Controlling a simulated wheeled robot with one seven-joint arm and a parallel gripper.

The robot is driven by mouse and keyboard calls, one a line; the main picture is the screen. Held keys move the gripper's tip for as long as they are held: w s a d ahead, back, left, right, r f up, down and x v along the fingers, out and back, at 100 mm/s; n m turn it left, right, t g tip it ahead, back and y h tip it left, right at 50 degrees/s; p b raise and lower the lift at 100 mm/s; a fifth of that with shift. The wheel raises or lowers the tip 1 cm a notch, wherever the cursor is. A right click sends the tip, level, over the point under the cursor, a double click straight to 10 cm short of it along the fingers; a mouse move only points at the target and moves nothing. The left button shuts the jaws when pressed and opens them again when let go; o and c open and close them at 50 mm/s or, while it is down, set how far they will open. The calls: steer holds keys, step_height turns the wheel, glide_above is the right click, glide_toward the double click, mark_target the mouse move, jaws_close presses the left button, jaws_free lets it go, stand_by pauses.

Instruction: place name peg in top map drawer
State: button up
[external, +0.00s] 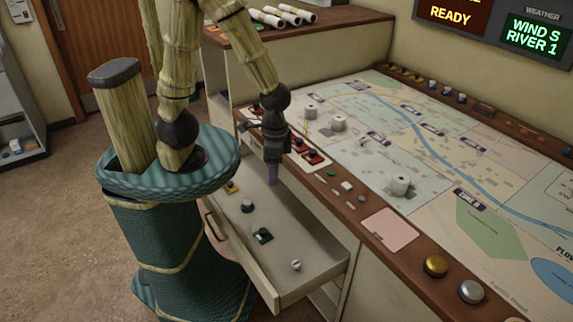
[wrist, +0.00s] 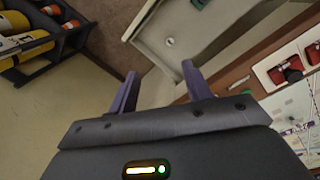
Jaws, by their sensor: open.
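The open map drawer (external: 225,228) is pulled out of the console below the map table. It also shows in the wrist view (wrist: 196,22). A small white peg-like piece (external: 296,264) lies in its front right part, and in the wrist view (wrist: 169,41) it is beyond my fingertips. A dark blue piece (external: 247,206), a dark green piece (external: 263,236) and a yellow piece (external: 231,187) are also in the drawer. I cannot tell which is the name peg. My gripper (external: 273,176) points down over the drawer; its purple fingers are apart and empty in the wrist view (wrist: 159,78).
The map table (external: 400,150) lies right of the drawer, with white round pieces (external: 400,186) and purple labels on it. Red switches (external: 313,157) and gold and silver knobs (external: 435,265) line its wooden edge. A dark rack with yellow cylinders (wrist: 22,42) stands on the floor.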

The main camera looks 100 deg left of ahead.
steer(key=r+t, duration=0.1)
steer(key=w+r+m+t, duration=0.1)
steer(key=r+m+y, duration=0.1)
steer(key=r, duration=0.1)
steer(key=shift+w+a+r+t, duration=0.1)
steer(key=shift+w+a+t, duration=0.25)
steer(key=shift+a+t, duration=0.05)
